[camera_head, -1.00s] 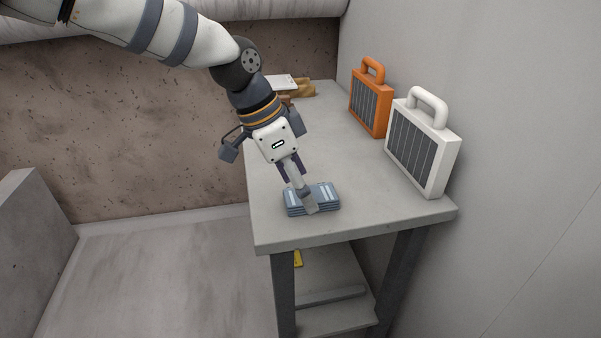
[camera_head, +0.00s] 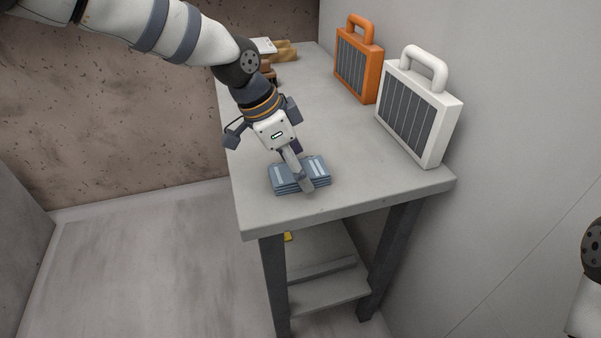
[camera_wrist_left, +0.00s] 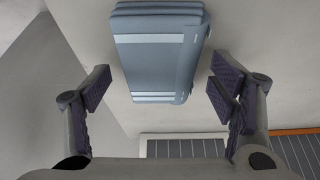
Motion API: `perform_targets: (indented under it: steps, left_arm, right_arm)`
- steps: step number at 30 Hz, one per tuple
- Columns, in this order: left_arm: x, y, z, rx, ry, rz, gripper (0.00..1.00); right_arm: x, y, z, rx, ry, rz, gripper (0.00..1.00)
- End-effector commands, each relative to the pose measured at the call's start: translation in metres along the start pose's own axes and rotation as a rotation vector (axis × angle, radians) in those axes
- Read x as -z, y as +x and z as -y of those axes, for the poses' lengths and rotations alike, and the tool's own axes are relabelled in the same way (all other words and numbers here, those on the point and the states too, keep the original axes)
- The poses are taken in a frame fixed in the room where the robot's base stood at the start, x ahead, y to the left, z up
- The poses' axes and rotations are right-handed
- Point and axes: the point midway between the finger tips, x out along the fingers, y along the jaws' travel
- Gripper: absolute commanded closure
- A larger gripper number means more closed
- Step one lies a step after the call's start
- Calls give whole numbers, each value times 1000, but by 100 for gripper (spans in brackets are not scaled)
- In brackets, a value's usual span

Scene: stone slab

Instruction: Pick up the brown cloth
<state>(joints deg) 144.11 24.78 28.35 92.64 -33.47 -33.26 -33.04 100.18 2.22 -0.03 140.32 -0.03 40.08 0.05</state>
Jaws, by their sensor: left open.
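A blue-grey folded stack, which looks like cloth (camera_head: 285,178), lies near the front of the grey table (camera_head: 345,190). My left gripper (camera_head: 300,172) is over it, pointing down, with one finger in front of the stack. In the left wrist view the same stack (camera_wrist_left: 160,55) shows between and beyond the spread fingers of the open left gripper (camera_wrist_left: 160,88); nothing is held. A brown item (camera_head: 268,72) shows at the table's far left, partly hidden by my left wrist; I cannot tell whether it is cloth. My right gripper is out of view.
An orange panelled case (camera_head: 357,65) and a white one (camera_head: 415,110) stand along the right wall. Tan items (camera_head: 284,50) and a white flat item (camera_head: 263,46) lie at the far end. A lower shelf (camera_head: 325,285) is under the table. The table's middle is clear.

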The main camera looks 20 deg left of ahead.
Motion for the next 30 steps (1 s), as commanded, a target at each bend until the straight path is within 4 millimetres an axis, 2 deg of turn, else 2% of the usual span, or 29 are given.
perform_targets:
  steps: [5,8,12,23,26,28,30]
  left_arm:
    - [1,0,0,2,1,-2,22]
    - [1,-1,0,2,1,-2,41]
    - [1,0,0,2,0,-1,72]
    - [2,-4,0,2,0,-2,74]
    - [8,-16,1,4,0,-3,74]
    - [14,-32,1,6,1,-5,74]
    - [25,-48,-14,8,8,-5,74]
  right_arm:
    - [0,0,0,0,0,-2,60]
    - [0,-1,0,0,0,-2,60]
    - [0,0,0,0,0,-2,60]
    - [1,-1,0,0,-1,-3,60]
    - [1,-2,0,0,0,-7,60]
    - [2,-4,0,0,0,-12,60]
    - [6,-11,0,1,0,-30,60]
